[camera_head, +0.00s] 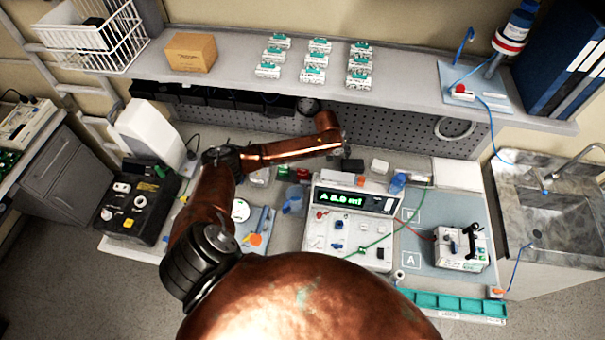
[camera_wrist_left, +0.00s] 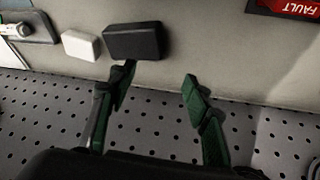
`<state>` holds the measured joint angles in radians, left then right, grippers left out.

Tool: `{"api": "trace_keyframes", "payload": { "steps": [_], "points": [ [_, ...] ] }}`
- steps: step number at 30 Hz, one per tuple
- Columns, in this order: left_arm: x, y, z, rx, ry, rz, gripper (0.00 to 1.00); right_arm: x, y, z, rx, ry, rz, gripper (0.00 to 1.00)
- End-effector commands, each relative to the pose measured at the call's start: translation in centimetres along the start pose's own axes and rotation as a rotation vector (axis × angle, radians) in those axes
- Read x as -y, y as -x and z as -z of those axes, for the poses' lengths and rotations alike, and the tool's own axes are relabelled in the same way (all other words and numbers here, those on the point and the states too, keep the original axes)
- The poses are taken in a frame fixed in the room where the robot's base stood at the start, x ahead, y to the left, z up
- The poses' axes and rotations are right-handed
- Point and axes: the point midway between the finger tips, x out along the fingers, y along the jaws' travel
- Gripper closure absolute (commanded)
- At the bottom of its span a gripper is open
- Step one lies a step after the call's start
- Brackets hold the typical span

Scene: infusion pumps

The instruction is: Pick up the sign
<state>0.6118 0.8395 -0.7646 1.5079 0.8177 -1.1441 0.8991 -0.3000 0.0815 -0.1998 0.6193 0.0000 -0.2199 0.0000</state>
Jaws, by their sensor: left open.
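The sign is a red plate with white "FAULT" lettering (camera_wrist_left: 288,8). It is cut off at the top right corner of the left wrist view, its lettering upside down. I cannot make it out for certain in the head view. My left gripper (camera_wrist_left: 160,84) is open, with nothing between its green-padded fingers. The sign lies beyond and to the right of the fingers, apart from them. In the head view the left arm reaches across to the back of the bench, where the gripper (camera_head: 338,149) shows small and dark.
A black block (camera_wrist_left: 133,41) is close to the left finger, with a white block (camera_wrist_left: 80,45) beside it. A perforated panel (camera_head: 395,128) rises behind the bench. The shelf (camera_head: 230,72) overhangs the back. A pump tester with green display (camera_head: 350,218) stands in front.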

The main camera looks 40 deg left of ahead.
Motion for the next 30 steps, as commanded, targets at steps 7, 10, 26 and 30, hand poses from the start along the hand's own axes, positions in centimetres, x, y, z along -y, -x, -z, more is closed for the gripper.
{"api": "trace_keyframes", "payload": {
  "steps": [7,10,26,30],
  "points": [
    [10.1,2.7,-8.0,0.287,0.209,0.143,0.55,0.1,-0.9,-0.2,0.001,0.0,0.0,0.68],
    [11.4,3.4,-9.6,0.338,0.242,0.166,0.55,0.1,-1.0,-0.2,0.002,0.0,0.001,0.68],
    [12.6,-1.4,-12.4,0.355,0.253,0.173,0.55,0.2,0.6,0.1,0.0,-0.001,0.003,0.68],
    [12.8,-3.0,-12.9,0.353,0.252,0.173,0.55,0.2,0.7,0.1,-0.001,-0.001,0.003,0.68]
  ]
}}
